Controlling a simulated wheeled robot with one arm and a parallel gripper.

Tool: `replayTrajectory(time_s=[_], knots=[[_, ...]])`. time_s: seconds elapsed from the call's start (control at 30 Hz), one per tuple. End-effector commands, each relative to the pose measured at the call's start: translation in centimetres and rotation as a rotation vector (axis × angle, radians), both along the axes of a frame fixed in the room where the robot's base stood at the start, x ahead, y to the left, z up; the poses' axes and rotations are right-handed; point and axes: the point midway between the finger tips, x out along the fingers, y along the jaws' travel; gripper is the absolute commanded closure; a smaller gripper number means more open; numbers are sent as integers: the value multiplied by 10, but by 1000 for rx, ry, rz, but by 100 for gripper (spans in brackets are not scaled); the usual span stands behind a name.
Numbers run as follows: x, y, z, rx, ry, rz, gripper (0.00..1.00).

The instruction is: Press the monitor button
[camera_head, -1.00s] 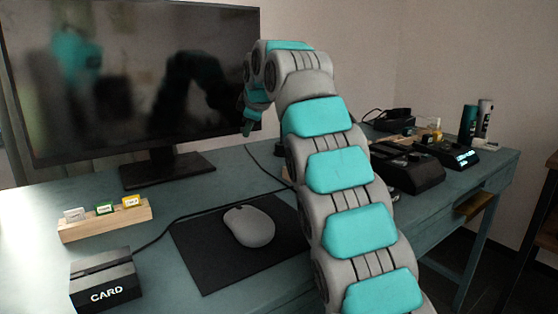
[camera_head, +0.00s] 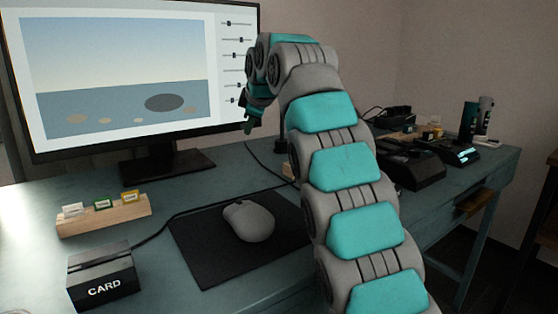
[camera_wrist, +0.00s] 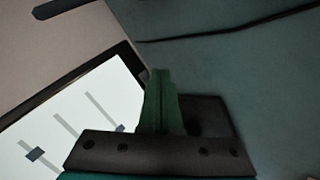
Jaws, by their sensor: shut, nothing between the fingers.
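The monitor (camera_head: 110,75) stands at the left of the desk in the head view, upright on its black stand (camera_head: 165,165). Its screen is lit and shows a blue and sand-coloured picture with several sliders at the right. My gripper (camera_head: 250,124) is at the monitor's lower right corner, with its fingers pointing down. In the wrist view my gripper (camera_wrist: 160,85) is shut and empty, its green fingers together beside the monitor's dark frame. The lit screen (camera_wrist: 60,125) also shows there. The button itself is not visible, and I cannot tell whether the fingers touch the frame.
A grey mouse (camera_head: 249,221) lies on a black mat (camera_head: 205,255). A card reader (camera_head: 102,280) and a wooden holder (camera_head: 105,216) with small cards are at the left. Dark devices (camera_head: 410,166) stand at the right behind my arm.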

Motion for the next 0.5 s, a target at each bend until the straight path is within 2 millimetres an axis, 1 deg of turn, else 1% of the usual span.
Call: replayTrajectory(time_s=[0.17,0.5], knots=[[-8,-6,-3,0,-1,0,100],[-34,-23,-3,1,0,-2,100]])
